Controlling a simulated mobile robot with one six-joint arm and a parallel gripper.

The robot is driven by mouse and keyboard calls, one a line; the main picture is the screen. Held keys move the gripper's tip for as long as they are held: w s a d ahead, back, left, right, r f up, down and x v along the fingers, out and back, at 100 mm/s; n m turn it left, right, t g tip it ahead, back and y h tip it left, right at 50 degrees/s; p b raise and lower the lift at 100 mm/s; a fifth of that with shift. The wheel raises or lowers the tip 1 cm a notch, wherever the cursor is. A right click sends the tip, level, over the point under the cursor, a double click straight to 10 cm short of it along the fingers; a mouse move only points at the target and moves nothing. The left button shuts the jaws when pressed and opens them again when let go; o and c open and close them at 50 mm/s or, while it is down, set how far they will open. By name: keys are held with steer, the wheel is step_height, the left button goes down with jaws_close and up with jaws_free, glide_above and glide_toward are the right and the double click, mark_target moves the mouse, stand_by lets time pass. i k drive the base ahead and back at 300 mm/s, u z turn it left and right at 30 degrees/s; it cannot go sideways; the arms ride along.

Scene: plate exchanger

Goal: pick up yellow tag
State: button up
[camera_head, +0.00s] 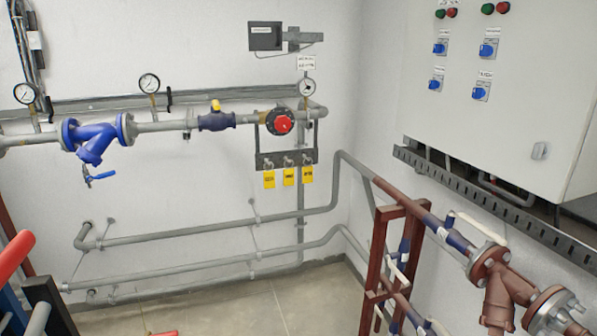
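Three yellow tags hang side by side on the far wall, below a dark bracket (286,161). They are the left tag (269,179), the middle tag (289,177) and the right tag (307,174). Each has small dark print, too small to read, and hangs from a small fitting on the bracket. The bracket sits under the red round valve knob (284,124). My gripper is not in view, so its state and its distance from the tags do not show.
A grey pipe with a blue strainer (95,136) and gauges runs along the wall above. Lower pipes (180,235) cross below the tags. A red-brown frame with pipes (378,250) and a white control cabinet (500,130) stand at right. Some bare floor (290,305) shows at bottom centre.

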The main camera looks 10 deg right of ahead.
mark_target(289, 177)
steer(key=i, duration=0.4)
steer(key=u, duration=0.9)
steer(key=i, duration=0.55)
steer(key=z, duration=1.05)
